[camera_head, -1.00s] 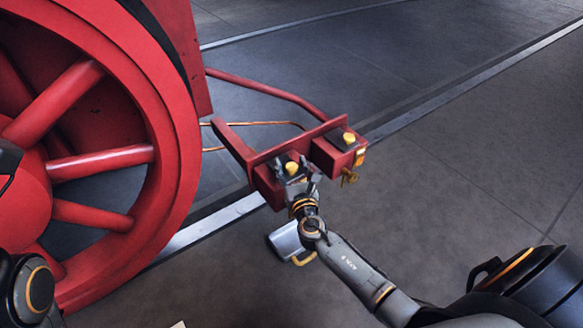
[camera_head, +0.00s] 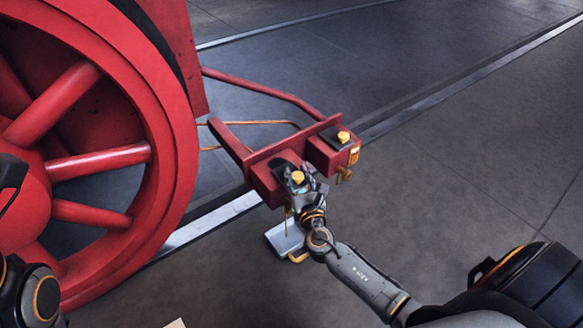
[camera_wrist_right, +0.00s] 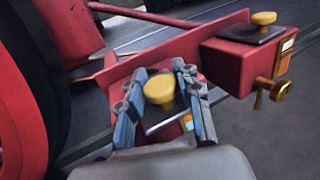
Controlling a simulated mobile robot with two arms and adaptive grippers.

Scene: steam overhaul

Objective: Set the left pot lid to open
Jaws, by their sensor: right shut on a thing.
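The left pot is a red box (camera_head: 263,184) on the red beam, with a yellow knob (camera_head: 298,178) on its dark lid. My right gripper (camera_head: 303,183) is shut on that lid's knob. In the right wrist view the knob (camera_wrist_right: 158,88) sits between my two fingers, with a shiny part of the lid (camera_wrist_right: 165,122) below it. A dark patch shows behind the knob in the head view; I cannot tell how far the lid is tilted. The right pot (camera_head: 322,156) has its dark lid lying flat with a yellow knob (camera_head: 343,137). My left gripper is out of view.
A big red spoked wheel (camera_head: 172,120) stands at the left. A brass tap (camera_head: 344,174) sticks out of the right pot. A grey can (camera_head: 283,240) with a yellow handle is on the floor below my right wrist. The floor to the right is clear.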

